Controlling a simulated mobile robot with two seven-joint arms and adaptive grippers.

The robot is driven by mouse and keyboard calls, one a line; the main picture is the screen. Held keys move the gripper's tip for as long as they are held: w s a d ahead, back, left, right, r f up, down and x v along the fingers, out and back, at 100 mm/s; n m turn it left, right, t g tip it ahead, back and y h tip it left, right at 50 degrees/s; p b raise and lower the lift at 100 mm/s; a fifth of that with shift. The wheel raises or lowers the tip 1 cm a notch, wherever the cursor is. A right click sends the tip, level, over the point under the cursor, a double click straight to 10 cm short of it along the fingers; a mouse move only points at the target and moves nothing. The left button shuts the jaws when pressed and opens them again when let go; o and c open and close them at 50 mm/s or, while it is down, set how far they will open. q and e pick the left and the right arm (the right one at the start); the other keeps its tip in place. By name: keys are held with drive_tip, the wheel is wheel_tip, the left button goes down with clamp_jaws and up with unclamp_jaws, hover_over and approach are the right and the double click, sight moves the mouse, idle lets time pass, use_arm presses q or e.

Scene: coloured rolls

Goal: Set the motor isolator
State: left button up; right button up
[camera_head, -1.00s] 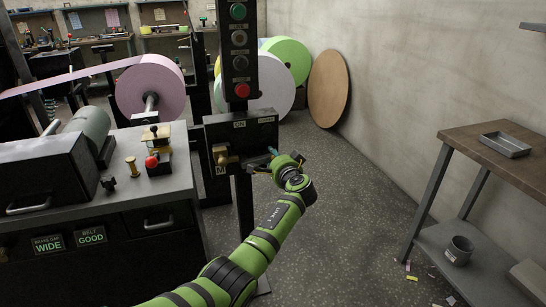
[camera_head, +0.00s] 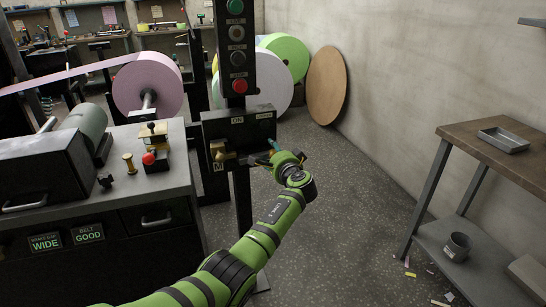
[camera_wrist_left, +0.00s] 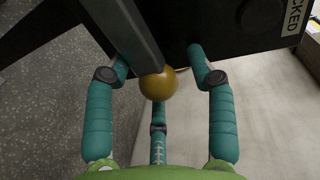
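The motor isolator (camera_head: 239,133) is a dark box on a post below the button panel, with an ON label on top and a brass lever part (camera_head: 222,155) at its left front. My left gripper (camera_head: 273,153) is at the box's right end. In the left wrist view, its teal fingers (camera_wrist_left: 158,72) are spread around a brass ball knob (camera_wrist_left: 158,84) at the end of a grey bar (camera_wrist_left: 122,30). Gaps show between the side fingers and the knob; contact with the lower finger is unclear. The dark isolator face (camera_wrist_left: 225,25) carries a label ending in "CKED". My right gripper is out of view.
The button panel (camera_head: 237,60) rises above the isolator. A machine bench (camera_head: 150,190) stands at left, with a pink roll (camera_head: 148,75) behind. A side table (camera_head: 480,150) with a tray (camera_head: 503,140) stands at right. The floor between is mostly clear.

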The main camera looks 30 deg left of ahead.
use_arm(q)
drive_tip(key=shift+s+f, duration=0.15)
drive_tip(key=shift+f, duration=0.05)
drive_tip(key=shift+s+d, duration=0.3)
drive_tip(key=shift+d, duration=0.15)
drive_tip(key=v, duration=1.1)
drive_tip(key=shift+w, duration=0.1)
